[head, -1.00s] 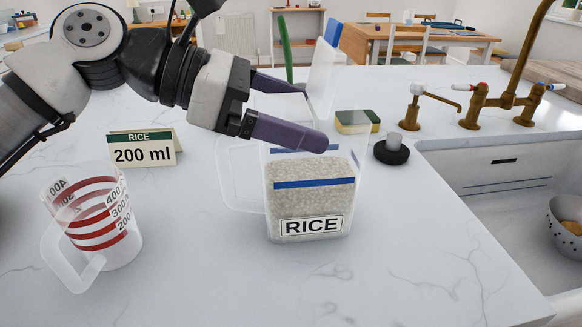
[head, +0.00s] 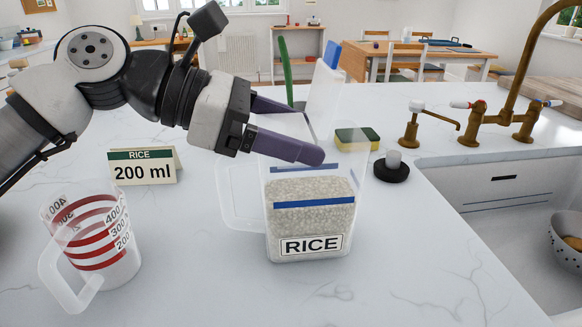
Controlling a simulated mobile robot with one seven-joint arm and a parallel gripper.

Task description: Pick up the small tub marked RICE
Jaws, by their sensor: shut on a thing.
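The clear tub (head: 311,214) marked RICE stands upright on the counter in the head view, part filled with white rice and ringed by a blue band. A clear handle (head: 238,197) sticks out on its left. My gripper (head: 288,127) comes in from the left at the tub's upper part, one purple finger in front and the other behind. It is shut on the tub. The front finger hides part of the tub's upper wall. I see no clear gap under the tub.
A clear measuring jug (head: 98,245) with red stripes stands at the left. A card (head: 143,173) reading RICE 200 ml stands behind it. A sponge (head: 357,140), a black round stopper (head: 391,169) and the sink (head: 500,195) are at the right. The front counter is clear.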

